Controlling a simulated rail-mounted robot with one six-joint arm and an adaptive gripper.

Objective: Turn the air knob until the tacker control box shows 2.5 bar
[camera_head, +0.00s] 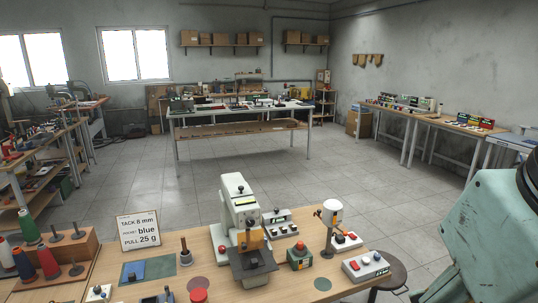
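A white tacker-like machine (238,215) stands on the near wooden table. A control box with a small dark display (280,218) stands just behind it to the right. Another white box with red and dark parts on top (366,265) sits at the table's right end. I cannot tell which is the tacker control box, and no pressure reading is legible. My gripper is not in view; only part of my pale green arm shows at the right edge.
A white card (139,231) reads "TACK 8 mm", "blue" and "PULL 25 g". A white-topped post (331,214) and a small box (347,241) stand on the right. Thread cones (47,262) stand at left. A round stool (385,272) is beside the table. Open floor lies behind.

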